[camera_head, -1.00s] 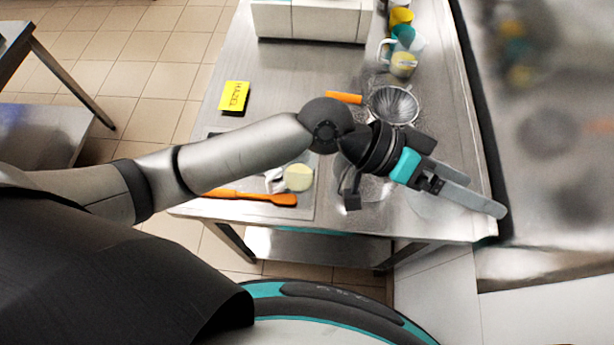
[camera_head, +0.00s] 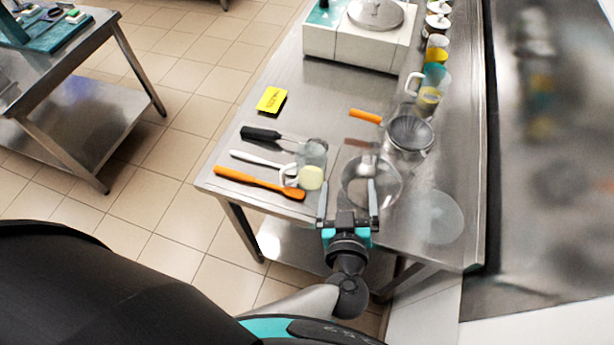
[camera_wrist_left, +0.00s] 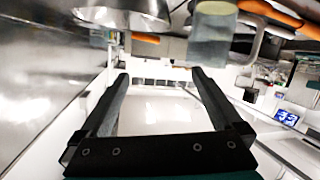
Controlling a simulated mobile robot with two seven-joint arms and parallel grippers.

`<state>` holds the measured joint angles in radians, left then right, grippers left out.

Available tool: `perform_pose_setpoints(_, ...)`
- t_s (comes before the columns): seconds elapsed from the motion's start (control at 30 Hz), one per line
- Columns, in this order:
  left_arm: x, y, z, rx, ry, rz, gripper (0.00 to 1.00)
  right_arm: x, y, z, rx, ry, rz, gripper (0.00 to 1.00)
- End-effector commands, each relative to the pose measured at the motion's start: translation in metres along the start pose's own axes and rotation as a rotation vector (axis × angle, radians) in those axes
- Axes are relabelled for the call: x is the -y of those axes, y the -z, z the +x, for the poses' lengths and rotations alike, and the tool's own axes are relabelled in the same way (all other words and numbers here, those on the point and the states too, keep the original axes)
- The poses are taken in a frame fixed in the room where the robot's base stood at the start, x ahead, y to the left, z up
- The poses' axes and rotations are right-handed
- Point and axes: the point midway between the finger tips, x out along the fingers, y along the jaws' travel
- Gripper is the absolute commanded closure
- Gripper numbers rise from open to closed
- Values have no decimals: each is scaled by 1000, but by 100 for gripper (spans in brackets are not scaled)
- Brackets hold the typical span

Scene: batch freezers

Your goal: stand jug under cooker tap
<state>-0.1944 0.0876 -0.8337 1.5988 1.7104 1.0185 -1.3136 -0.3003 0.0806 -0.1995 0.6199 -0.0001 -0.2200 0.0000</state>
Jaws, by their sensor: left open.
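A clear jug (camera_head: 313,153) with a white handle and pale yellow contents at its base stands near the table's front left. It shows near the top of the left wrist view (camera_wrist_left: 211,42), handle to the right. Another clear jug (camera_head: 430,92) with a white handle stands farther back on the right. My left gripper (camera_head: 347,190) is open and empty at the table's front edge, right of the near jug and apart from it. Its open fingers show in the left wrist view (camera_wrist_left: 160,76). I cannot make out a cooker tap. My right gripper is out of view.
An orange spatula (camera_head: 258,184), a white utensil (camera_head: 262,160) and a black-handled tool (camera_head: 262,134) lie left. A sieve (camera_head: 411,134) and a white machine (camera_head: 350,48) stand farther back. The table's middle has free room.

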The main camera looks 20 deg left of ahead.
Motion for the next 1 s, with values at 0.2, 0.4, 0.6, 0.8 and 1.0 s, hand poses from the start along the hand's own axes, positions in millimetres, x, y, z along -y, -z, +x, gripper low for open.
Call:
perform_pose_setpoints(0.2,47,-27,-23,80,220,133,0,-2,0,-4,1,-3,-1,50)
perform_pose_setpoints(0.4,57,-33,-10,85,246,152,0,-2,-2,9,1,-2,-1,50)
perform_pose_setpoints(0.6,64,-35,19,83,244,150,0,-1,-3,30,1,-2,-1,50)
perform_pose_setpoints(0.8,70,-37,44,84,242,149,0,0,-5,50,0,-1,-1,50)
perform_pose_setpoints(1.0,75,-37,64,84,242,149,0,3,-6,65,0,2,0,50)
